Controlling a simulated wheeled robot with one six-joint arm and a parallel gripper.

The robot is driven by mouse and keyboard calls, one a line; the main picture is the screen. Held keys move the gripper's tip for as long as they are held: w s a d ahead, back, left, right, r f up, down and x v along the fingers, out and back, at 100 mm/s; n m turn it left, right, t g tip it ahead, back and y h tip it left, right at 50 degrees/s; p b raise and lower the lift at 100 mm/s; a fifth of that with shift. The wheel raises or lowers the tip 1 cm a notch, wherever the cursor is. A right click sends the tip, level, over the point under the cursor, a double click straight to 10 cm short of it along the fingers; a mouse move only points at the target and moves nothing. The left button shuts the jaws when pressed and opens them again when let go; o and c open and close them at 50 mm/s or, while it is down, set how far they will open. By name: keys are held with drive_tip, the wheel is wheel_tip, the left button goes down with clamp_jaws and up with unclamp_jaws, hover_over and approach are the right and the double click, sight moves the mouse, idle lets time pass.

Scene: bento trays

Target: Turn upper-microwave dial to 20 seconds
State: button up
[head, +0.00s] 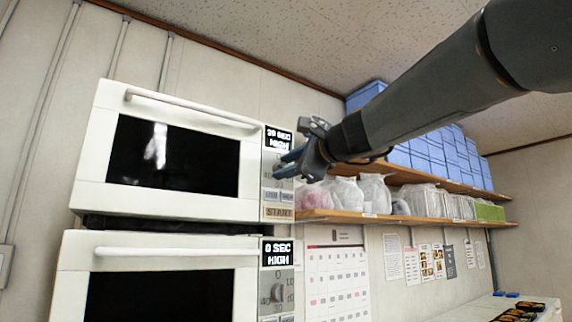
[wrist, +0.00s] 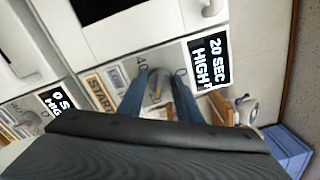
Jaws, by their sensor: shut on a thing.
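The upper microwave (head: 180,205) is white with a dark window, and its door is closed. Its display (head: 278,138) reads 20 SEC HIGH, and the same display shows in the wrist view (wrist: 209,62). The upper dial (wrist: 157,85) is a grey knob below the display. My gripper (head: 284,165) reaches in from the right at the panel, and its two blue fingers (wrist: 158,98) are on either side of the dial, shut on it. In the head view my fingers cover most of the dial. The START button (head: 278,212) is below it.
The lower microwave (head: 75,255) is stacked underneath, with its display (head: 276,253) at 0 SEC HIGH and its own dial (head: 278,292). Wooden shelves (head: 400,215) with bagged goods and blue boxes (head: 430,150) are to the right, behind my arm.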

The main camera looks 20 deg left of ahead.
drive_tip(key=shift+m, duration=0.3)
idle(0.4)
drive_tip(key=o, duration=1)
drive_tip(key=b+v, duration=0.2)
drive_tip(key=v, duration=0.5)
drive_tip(key=shift+s+d, duration=0.25)
drive_tip(key=shift+s, duration=0.05)
drive_tip(key=shift+f, duration=0.1)
